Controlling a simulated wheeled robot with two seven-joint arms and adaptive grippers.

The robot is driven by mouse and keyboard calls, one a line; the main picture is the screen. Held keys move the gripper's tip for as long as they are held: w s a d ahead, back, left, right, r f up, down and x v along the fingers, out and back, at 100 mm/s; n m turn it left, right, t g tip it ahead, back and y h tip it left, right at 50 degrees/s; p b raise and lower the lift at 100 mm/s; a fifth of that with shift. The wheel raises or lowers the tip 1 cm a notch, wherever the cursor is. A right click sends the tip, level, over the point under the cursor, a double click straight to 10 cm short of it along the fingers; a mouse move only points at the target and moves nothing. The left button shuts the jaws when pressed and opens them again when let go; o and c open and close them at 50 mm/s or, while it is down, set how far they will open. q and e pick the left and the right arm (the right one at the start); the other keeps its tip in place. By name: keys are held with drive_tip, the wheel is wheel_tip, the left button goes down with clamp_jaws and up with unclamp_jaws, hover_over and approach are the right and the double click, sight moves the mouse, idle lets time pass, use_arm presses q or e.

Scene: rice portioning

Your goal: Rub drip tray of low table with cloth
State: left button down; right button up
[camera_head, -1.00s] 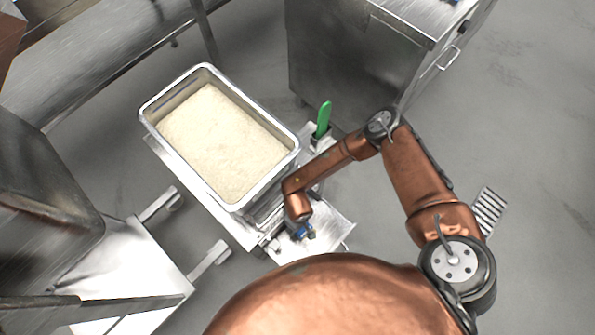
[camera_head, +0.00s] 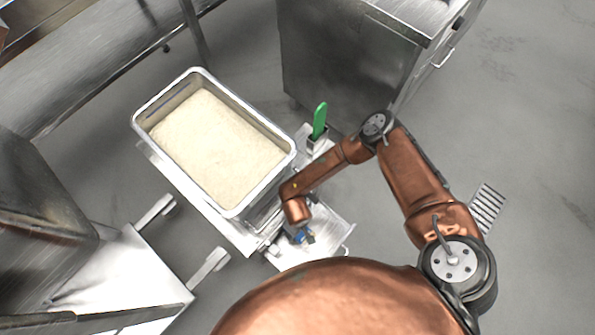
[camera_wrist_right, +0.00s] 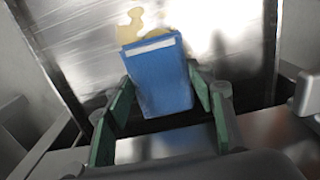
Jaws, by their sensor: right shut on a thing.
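The drip tray (camera_head: 330,235) is a shiny metal tray at the front end of the low table (camera_head: 237,232), beside my body. In the right wrist view the drip tray (camera_wrist_right: 75,45) fills the upper part, with a pale yellow stain (camera_wrist_right: 133,27) on it. My right gripper (camera_head: 303,238) is over the tray. In the wrist view its green fingers (camera_wrist_right: 160,100) are shut on a folded blue cloth (camera_wrist_right: 158,80) with a white stripe. The cloth's far edge overlaps the stain; I cannot tell how firmly it touches the tray. My left gripper is not in view.
A deep metal pan of rice (camera_head: 263,188) stands on the low table. A green-handled tool (camera_head: 320,119) stands in a small holder (camera_head: 317,145) beside it. A steel cabinet (camera_head: 345,75) is behind, and steel equipment is at left.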

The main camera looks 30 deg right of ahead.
drive_tip(key=shift+f, duration=0.3)
drive_tip(key=shift+s+r, duration=0.1)
